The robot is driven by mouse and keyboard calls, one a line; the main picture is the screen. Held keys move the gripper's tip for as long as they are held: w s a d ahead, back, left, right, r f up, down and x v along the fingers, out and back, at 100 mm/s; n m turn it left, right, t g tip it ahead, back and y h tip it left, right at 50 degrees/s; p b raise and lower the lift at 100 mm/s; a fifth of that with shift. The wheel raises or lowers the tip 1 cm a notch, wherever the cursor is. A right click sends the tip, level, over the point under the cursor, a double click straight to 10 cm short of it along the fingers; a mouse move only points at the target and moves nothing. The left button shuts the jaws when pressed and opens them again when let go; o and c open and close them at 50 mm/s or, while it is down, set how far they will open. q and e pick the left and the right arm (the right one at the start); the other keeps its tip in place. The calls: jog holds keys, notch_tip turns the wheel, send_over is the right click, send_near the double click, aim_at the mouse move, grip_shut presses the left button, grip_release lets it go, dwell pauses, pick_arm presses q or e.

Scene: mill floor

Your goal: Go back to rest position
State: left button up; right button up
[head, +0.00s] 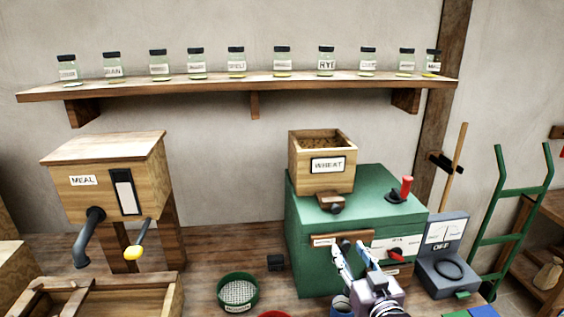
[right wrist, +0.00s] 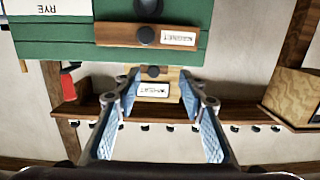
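My right gripper (head: 352,250) is in front of the green mill (head: 370,196), near the brown labelled bar (head: 340,239) on its front. In the right wrist view the two blue-padded fingers of the right gripper (right wrist: 167,87) are spread with nothing held between them. The same brown bar (right wrist: 125,36) shows ahead of and above the fingertips in that upside-down view. I cannot tell whether a fingertip touches the mill. My left gripper is in neither view.
The WHEAT box (head: 310,169) stands on the mill. A grey OFF switch box (head: 446,262) is to the right. The MEAL bin (head: 88,185) is at left. Jars line the shelf (head: 190,86).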

jog(key=s+a+f+n+g, duration=0.1)
jog(key=s+f+g, duration=0.2)
jog(key=s+f, duration=0.3)
jog(key=s+a+f+g, duration=0.2)
jog(key=s+f+g, duration=0.1)
jog(key=s+f, duration=0.4)
jog(key=s+d+f+g, duration=0.1)
jog(key=s+f+g, duration=0.3)
jog(key=s, duration=0.7)
jog(key=s+f+g, duration=0.4)
jog(key=s, duration=0.8)
notch_tip(320, 180, down, 28)
jog(key=s+b, duration=0.1)
jog(key=b, duration=0.1)
jog(key=s+d+f+g+b, duration=0.2)
jog(key=s+d+f, duration=0.1)
jog(key=s+f, duration=1.4)
jog(key=shift+s+f+n+h, duration=0.2)
jog(key=shift+f+n+h, duration=0.15)
jog(key=shift+f, duration=0.4)
jog(key=shift+d, duration=0.1)
